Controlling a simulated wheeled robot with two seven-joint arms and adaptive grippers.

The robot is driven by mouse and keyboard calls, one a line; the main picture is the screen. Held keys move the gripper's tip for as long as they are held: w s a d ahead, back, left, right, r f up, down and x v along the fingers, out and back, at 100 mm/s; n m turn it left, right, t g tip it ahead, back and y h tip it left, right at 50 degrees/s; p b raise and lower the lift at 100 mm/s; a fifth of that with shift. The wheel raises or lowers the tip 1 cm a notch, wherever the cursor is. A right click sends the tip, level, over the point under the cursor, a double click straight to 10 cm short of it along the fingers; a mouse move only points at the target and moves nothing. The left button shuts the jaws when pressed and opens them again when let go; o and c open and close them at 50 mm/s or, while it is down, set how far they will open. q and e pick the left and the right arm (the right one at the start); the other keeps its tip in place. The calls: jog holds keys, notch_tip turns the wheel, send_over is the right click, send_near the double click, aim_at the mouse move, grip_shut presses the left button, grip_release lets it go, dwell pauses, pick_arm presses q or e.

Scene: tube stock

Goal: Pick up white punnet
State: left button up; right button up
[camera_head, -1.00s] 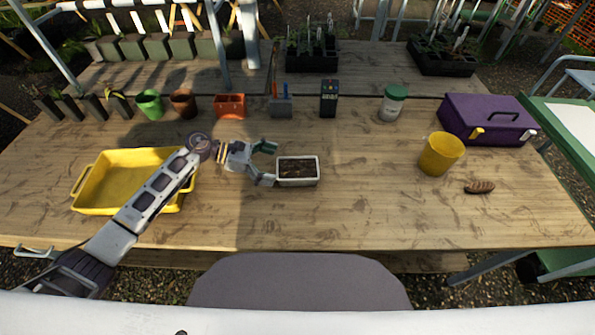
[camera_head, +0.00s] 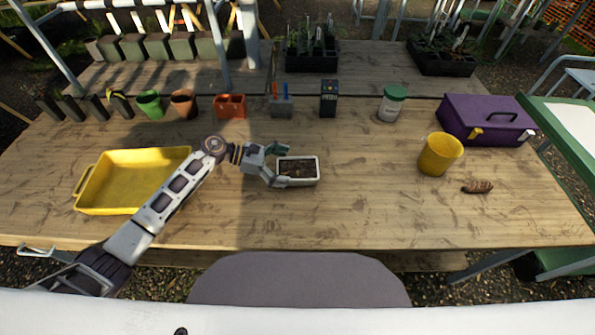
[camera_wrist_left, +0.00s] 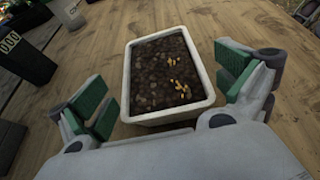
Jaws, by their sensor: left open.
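The white punnet (camera_head: 304,183) is a small rectangular tray of dark soil on the middle of the wooden table. In the left wrist view the punnet (camera_wrist_left: 168,117) lies between my open fingers, with dark soil and a few yellowish bits inside. My left gripper (camera_head: 280,165) is at the punnet's left end. Its green-padded fingers (camera_wrist_left: 165,90) are spread on either side, with gaps to the walls. The near end of the punnet is partly hidden by the gripper body. My right gripper is not in view.
A yellow tray (camera_head: 124,184) lies left, partly behind my left arm. Pots, a red planter (camera_head: 230,105), a dark box (camera_head: 328,98) and a green-lidded jar (camera_head: 391,104) line the back. A yellow pot (camera_head: 439,154), a brown object (camera_head: 478,186) and a purple toolbox (camera_head: 486,119) are right. Front table is clear.

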pick_arm(q)
jog(key=shift+d, duration=0.55)
jog(key=shift+x, duration=0.85)
jog(key=shift+f, duration=0.1)
jog(key=c, duration=1.1)
jog(key=shift+c, duration=0.3)
jog(key=shift+r, duration=0.45)
notch_tip(320, 180, up, 8)
jog(key=shift+r, duration=0.15)
notch_tip(320, 180, up, 7)
send_over(294, 168)
notch_tip(294, 168, up, 12)
jog(key=b, duration=0.1)
jog(key=shift+b, duration=0.3)
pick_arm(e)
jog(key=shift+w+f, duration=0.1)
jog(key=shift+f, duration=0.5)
